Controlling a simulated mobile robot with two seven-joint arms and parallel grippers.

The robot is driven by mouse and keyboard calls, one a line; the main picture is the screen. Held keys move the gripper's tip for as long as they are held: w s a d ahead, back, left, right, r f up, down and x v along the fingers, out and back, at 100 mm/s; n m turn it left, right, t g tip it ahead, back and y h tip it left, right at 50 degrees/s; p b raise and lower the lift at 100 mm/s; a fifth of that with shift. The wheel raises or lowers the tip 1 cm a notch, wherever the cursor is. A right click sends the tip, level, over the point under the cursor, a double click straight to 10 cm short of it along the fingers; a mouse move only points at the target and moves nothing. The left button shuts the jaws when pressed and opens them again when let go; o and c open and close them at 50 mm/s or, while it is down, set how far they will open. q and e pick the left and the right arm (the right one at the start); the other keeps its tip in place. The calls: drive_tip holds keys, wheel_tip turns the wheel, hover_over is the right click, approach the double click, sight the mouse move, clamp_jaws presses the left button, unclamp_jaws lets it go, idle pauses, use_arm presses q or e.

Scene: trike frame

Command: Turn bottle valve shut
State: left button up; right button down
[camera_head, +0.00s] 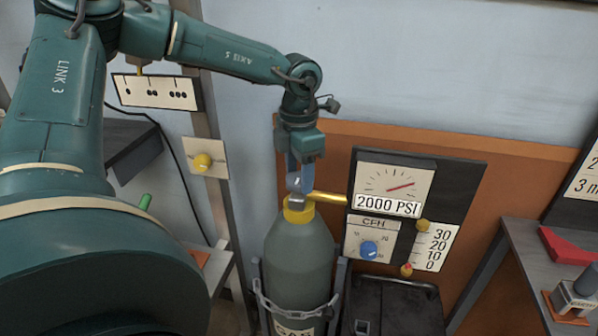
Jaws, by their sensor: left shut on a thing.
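A grey-green gas bottle (298,256) stands upright in the middle of the view, with a chain around its lower part. Its yellow collar (299,213) is at the top, and a yellow pipe runs from there to the gauge board. My left gripper (297,191) comes down from above onto the valve (297,201) at the bottle's top and is shut on it. The gripper covers much of the valve, so how far it is turned cannot be told. My right gripper is not in view.
The gauge board (450,200) stands close to the right of the gripper, with a blue CFH knob (369,249) below. A post with a yellow knob (203,161) is at left. A grey table (535,262) is at right.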

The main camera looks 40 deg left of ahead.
use_arm(q)
drive_tip(key=shift+f+m+b, duration=0.1)
drive_tip(key=shift+m+b, duration=0.35)
drive_tip(key=shift+m, duration=0.05)
drive_tip(key=shift+m+b, duration=0.8)
drive_tip(key=shift+m, duration=0.4)
drive_tip(key=m+b, duration=0.1)
drive_tip(key=m, duration=0.4)
drive_tip(key=shift+m+b, duration=0.3)
drive_tip(key=m, duration=0.3)
drive_tip(key=shift+m, duration=0.3)
drive_tip(key=m, duration=1.1)
drive_tip(key=shift+m, duration=0.4)
drive_tip(key=m, duration=0.5)
drive_tip(key=shift+p, duration=0.3)
drive_tip(key=m+p, duration=0.1)
drive_tip(key=m, duration=0.2)
drive_tip(key=shift+r, duration=0.2)
drive_tip(key=shift+r+m+p, duration=0.1)
drive_tip(key=shift+m+p, duration=0.9)
drive_tip(key=shift+p, duration=0.2)
drive_tip(key=shift+m+p, duration=0.6)
drive_tip(key=shift+p, duration=0.25)
drive_tip(key=shift+f, duration=0.2)
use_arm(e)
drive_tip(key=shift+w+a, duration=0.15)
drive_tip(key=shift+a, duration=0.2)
